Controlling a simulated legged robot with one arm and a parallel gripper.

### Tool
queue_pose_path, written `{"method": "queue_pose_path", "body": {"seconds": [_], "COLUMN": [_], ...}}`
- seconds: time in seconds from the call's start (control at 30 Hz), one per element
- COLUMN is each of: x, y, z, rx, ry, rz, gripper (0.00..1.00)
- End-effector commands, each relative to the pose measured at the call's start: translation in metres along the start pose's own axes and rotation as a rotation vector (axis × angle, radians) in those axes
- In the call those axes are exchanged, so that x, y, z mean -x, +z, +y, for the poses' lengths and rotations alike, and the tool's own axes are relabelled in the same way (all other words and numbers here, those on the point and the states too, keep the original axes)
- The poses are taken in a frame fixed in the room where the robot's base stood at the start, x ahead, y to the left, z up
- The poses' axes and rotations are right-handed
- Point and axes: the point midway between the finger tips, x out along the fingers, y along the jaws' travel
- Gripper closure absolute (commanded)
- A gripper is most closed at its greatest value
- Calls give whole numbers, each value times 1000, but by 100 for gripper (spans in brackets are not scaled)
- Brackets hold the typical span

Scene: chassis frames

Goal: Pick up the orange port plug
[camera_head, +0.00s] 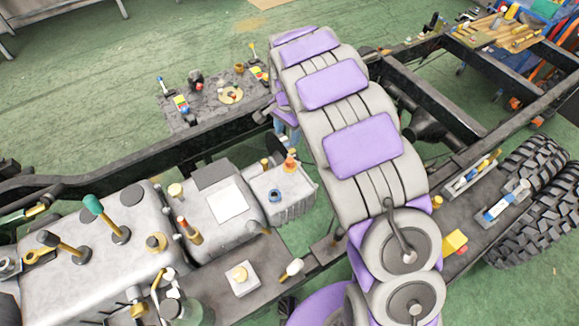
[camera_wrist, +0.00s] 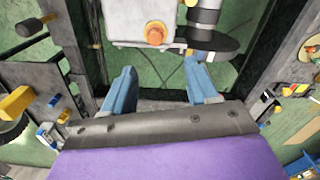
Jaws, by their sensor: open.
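The orange port plug (camera_head: 291,160) stands upright on the top of a grey box-shaped housing (camera_head: 287,205), near its far edge. In the wrist view an orange round cap (camera_wrist: 155,33), which appears to be the same plug, sits on a pale housing (camera_wrist: 127,22). My gripper (camera_wrist: 162,84) shows two blue fingers set wide apart, with nothing between them. The cap lies beyond the fingertips, roughly in line with the gap and apart from them. In the head view my arm hides most of the gripper.
Upright levers (camera_head: 105,220) and a silver tank stand at left. A tray of small parts (camera_head: 213,98) lies behind. A dark cylinder (camera_wrist: 205,20) stands right of the cap.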

Motion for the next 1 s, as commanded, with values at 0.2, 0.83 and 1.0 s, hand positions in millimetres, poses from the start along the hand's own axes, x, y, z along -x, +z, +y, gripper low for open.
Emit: {"method": "queue_pose_path", "body": {"seconds": [0.2,0.83,1.0], "x": [-48,-122,-138], "y": [1,-1,-1], "z": [2,10,9], "rx": [0,0,0], "ry": [5,4,1], "rz": [-2,-3,0], "gripper": [42,42,42]}}
